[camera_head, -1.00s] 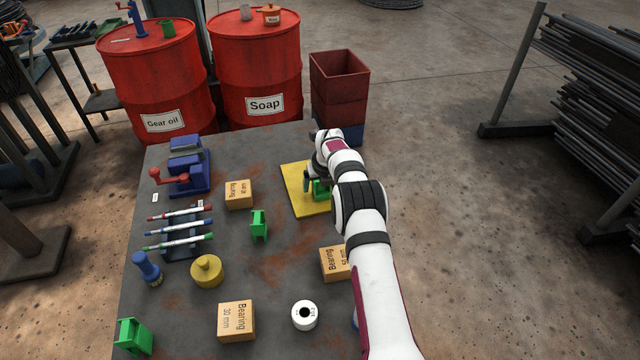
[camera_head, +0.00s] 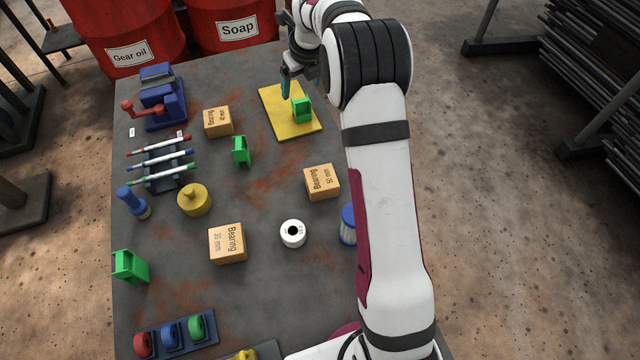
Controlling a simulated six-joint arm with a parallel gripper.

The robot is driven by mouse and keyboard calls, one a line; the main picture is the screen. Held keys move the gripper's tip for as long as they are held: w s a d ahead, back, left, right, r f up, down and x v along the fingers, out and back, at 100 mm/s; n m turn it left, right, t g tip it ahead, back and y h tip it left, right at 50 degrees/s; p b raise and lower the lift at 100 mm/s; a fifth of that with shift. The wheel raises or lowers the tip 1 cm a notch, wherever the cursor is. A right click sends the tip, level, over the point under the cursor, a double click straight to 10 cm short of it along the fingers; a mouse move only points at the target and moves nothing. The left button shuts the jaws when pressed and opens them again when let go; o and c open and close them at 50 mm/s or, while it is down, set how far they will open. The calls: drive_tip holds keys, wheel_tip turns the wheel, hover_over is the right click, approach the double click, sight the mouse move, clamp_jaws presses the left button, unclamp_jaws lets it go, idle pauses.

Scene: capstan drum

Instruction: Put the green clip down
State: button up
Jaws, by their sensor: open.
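A green clip (camera_head: 303,110) stands upright on the yellow mat (camera_head: 280,129), towards its right side. My gripper (camera_head: 286,92) is open and empty, just to the left of and behind this clip, apart from it. One finger shows dark teal; the rest of the gripper is partly hidden by its own wrist. Two more green pieces of similar shape stand on the bench: one (camera_head: 241,151) near the middle and one (camera_head: 130,267) at the front left edge.
Bearing boxes (camera_head: 322,182) (camera_head: 228,244) (camera_head: 218,121), a white roll (camera_head: 293,234) and a yellow weight (camera_head: 194,200) stand on the bench. A blue vise (camera_head: 160,98) and a pen rack (camera_head: 163,170) are at left. My arm covers the right side.

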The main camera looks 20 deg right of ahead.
drive_tip(key=s+a+r+n+g, duration=0.1)
drive_tip(key=s+a+r+n, duration=0.3)
drive_tip(key=s, duration=0.3)
drive_tip(key=s+a+r+n+g, duration=0.1)
drive_tip(key=s+r+n, duration=0.3)
drive_tip(key=s+n, duration=0.25)
drive_tip(key=s+a+n+g, duration=0.1)
drive_tip(key=s+a+n, duration=0.1)
drive_tip(key=s+n, duration=0.6)
drive_tip(key=s+a+f+n+g+y, duration=0.1)
drive_tip(key=s+a+n, duration=0.2)
drive_tip(key=s+n, duration=0.6)
drive_tip(key=s, duration=1.3)
drive_tip(key=shift+s+a+f+y, duration=0.25)
drive_tip(key=shift+a+y, duration=0.05)
drive_tip(key=shift+a, duration=0.05)
drive_tip(key=shift+n, duration=0.25)
drive_tip(key=shift+c, duration=0.8)
drive_tip(key=shift+w, duration=0.1)
